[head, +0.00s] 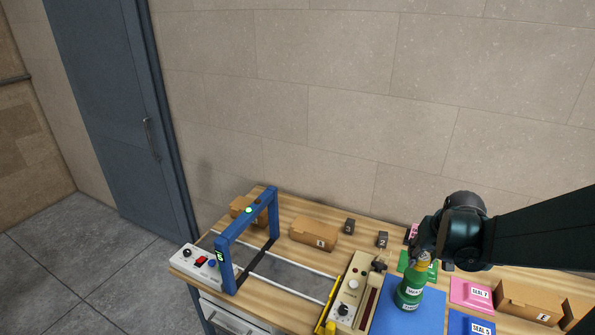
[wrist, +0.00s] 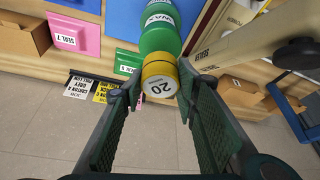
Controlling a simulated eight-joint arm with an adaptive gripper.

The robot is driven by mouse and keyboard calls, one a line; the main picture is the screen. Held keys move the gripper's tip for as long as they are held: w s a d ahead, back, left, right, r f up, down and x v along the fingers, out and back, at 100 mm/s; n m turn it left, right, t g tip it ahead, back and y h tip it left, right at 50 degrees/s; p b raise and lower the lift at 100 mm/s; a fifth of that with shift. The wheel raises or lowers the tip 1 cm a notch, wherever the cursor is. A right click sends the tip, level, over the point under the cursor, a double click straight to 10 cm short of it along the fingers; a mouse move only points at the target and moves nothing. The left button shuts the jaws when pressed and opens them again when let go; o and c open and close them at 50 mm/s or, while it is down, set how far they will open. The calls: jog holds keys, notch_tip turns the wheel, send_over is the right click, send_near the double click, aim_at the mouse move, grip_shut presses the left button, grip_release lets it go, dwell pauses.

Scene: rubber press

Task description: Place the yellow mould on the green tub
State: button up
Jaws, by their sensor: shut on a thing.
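The yellow mould (wrist: 160,76) is a short round piece with a pale end marked 20. It sits between the fingertips of my gripper (wrist: 159,84), which is shut on it. The green tub (head: 409,290), labelled WAX, stands upright on the blue mat (head: 425,316). The tub also shows beyond the mould in the wrist view (wrist: 165,42). In the head view the mould (head: 422,265) is at the tub's top, partly hidden by my gripper (head: 421,255). The two look lined up; I cannot tell whether they touch.
Left of the tub is a beige machine (head: 353,287) with a knob. Pink (head: 471,294) and blue (head: 471,323) seal pieces lie to the right, near an open carton (head: 528,302). A blue press frame (head: 247,239) stands further left.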

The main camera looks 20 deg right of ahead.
aim_at(420, 264)
jog(key=shift+f, duration=0.1)
dwell(0.3)
jog(key=shift+f, duration=1.75)
jog(key=shift+f, duration=0.2)
jog(key=o, duration=1)
jog(key=shift+r, duration=0.3)
jog(key=shift+v, duration=5.95)
jog(key=shift+a, duration=0.1)
